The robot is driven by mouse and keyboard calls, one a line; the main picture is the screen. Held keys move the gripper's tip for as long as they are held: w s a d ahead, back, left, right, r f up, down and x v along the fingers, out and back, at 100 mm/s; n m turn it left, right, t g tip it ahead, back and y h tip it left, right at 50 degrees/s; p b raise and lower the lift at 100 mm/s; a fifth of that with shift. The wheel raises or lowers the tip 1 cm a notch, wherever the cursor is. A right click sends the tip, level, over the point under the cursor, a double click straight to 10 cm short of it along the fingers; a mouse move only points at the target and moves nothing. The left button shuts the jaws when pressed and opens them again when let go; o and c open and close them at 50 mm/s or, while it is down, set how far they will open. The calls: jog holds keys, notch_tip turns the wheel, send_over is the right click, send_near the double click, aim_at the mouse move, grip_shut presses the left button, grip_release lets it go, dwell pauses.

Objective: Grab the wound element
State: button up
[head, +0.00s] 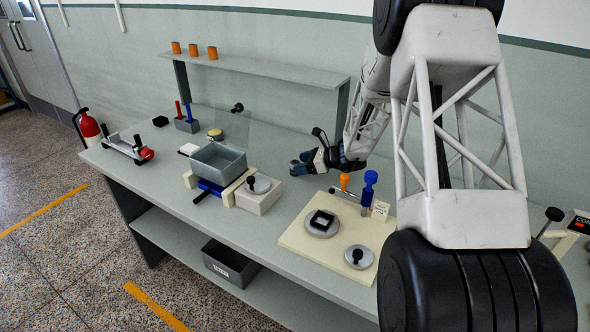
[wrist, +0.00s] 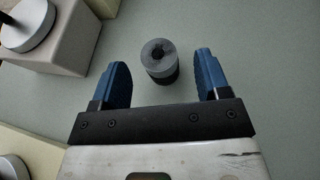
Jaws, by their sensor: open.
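In the wrist view, a short cylinder (wrist: 159,61) with a grey ring-shaped top, a dark centre and a dark side stands on the bench. It looks like the wound element, though I cannot make out any winding. My gripper (wrist: 162,66) is open, with one blue finger on each side of the cylinder in the picture and clear gaps on both sides. The cylinder appears just beyond or level with the fingertips; the height between them is unclear. In the head view, my gripper (head: 299,164) is low over the bench, and I cannot make out the cylinder there.
A pale block with a knobbed disc (head: 259,185) and a grey bin (head: 218,160) stand left of my gripper. A cream board (head: 296,236) with discs and upright orange and blue handles lies in front. A raised shelf (head: 262,70) runs behind.

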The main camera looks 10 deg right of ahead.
aim_at(291, 164)
jog(key=shift+x, duration=2.25)
jog(key=shift+a+r, duration=0.1)
jog(key=shift+r, duration=0.05)
jog(key=c, duration=1)
jog(key=shift+r, duration=5)
